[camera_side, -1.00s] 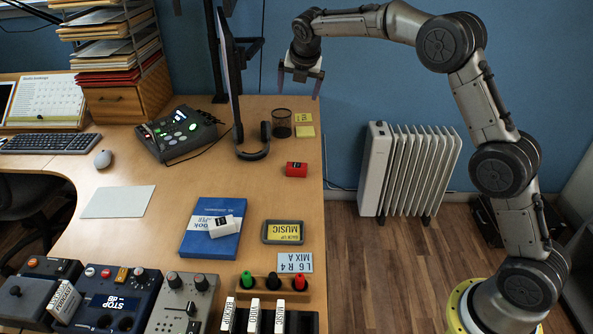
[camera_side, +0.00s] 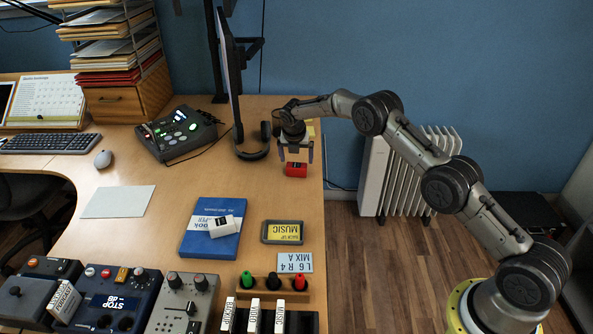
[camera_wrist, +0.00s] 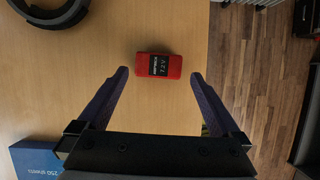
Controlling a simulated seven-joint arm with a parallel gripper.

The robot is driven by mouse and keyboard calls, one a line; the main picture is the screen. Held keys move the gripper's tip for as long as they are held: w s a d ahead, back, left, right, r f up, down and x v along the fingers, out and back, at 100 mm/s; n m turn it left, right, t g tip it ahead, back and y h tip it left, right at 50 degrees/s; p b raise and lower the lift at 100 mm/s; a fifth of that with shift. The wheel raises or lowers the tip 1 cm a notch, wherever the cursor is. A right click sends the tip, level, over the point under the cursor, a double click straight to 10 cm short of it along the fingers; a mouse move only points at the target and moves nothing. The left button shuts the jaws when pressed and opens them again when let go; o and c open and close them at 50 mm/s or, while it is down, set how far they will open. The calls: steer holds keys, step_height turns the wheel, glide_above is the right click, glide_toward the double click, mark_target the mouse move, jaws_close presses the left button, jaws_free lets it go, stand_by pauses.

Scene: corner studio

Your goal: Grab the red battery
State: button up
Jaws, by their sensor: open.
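The red battery (camera_side: 296,170) is a small red block with a dark label, lying on the wooden desk near its right edge. In the wrist view the battery (camera_wrist: 158,66) lies just beyond the fingertips, roughly centred between them, its label reading 7.2 V. My gripper (camera_side: 296,158) is above the battery in the side view, fingers pointing down. In the wrist view my gripper (camera_wrist: 160,74) has its two fingers wide apart, with nothing held between them.
Black headphones (camera_side: 254,150) lie on the desk behind and left of the battery, below the monitor (camera_side: 231,75). The desk around the battery is clear. A white radiator (camera_side: 378,175) stands right of the desk.

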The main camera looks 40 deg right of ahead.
mark_target(296, 165)
steer(key=shift+x, duration=2.95)
steer(key=shift+a, duration=0.1)
steer(key=c, duration=1.2)
steer(key=shift+w+r, duration=0.1)
steer(key=shift+c, duration=0.6)
